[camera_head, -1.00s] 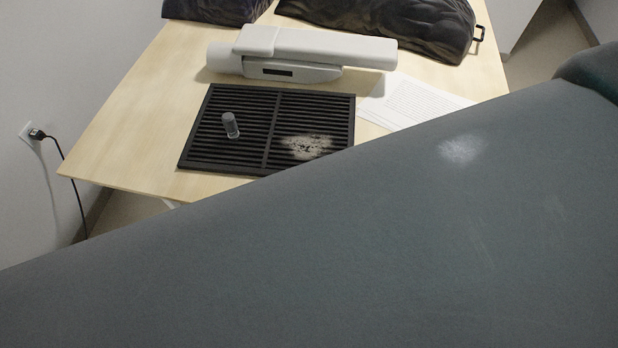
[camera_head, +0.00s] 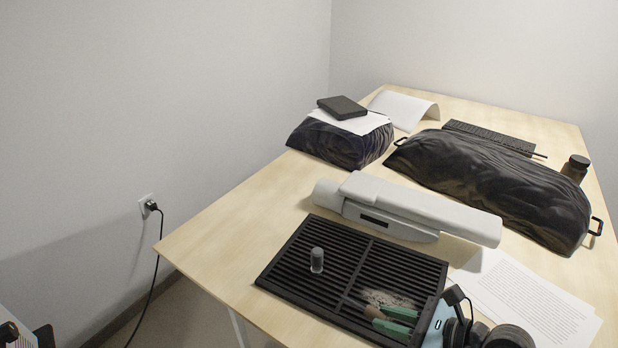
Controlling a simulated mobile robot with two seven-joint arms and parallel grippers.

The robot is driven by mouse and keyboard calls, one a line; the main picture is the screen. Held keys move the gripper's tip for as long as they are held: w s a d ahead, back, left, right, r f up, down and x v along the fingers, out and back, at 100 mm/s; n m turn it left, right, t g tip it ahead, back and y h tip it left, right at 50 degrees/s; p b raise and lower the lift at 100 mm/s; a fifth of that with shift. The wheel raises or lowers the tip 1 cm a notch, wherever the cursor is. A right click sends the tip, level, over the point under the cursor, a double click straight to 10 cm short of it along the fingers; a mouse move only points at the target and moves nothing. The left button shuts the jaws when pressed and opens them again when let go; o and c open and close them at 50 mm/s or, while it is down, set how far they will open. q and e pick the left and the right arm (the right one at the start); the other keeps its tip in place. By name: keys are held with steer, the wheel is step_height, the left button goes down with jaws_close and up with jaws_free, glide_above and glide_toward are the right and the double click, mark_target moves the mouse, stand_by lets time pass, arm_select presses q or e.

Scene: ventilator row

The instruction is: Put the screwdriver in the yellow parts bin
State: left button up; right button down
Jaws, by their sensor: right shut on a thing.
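My right gripper (camera_head: 402,320) is at the lower right of the head view, low over the right half of a black slatted grille. It is shut on a green and tan thing, apparently the screwdriver (camera_head: 391,328). The dark fingers and the wrist hide part of it, and its shaft cannot be made out. I cannot tell whether it touches the grille. The yellow parts bin is not in view. My left gripper is not in view.
The black grille (camera_head: 308,296) lies on the wooden table (camera_head: 225,262) with a small grey cylinder (camera_head: 317,260) on it. A white device (camera_head: 405,208) lies behind it. Printed sheets (camera_head: 530,300) lie right. Black covered bulks (camera_head: 490,180) stand farther back. A wall is at left.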

steer(key=w+d+r, duration=0.5)
steer(key=d+r, duration=0.1)
steer(key=r, duration=0.3)
steer(key=f, duration=0.1)
steer(key=s+f, duration=0.1)
steer(key=f, duration=0.1)
steer(key=s+f, duration=0.1)
steer(key=f, duration=0.1)
steer(key=shift+f, duration=0.2)
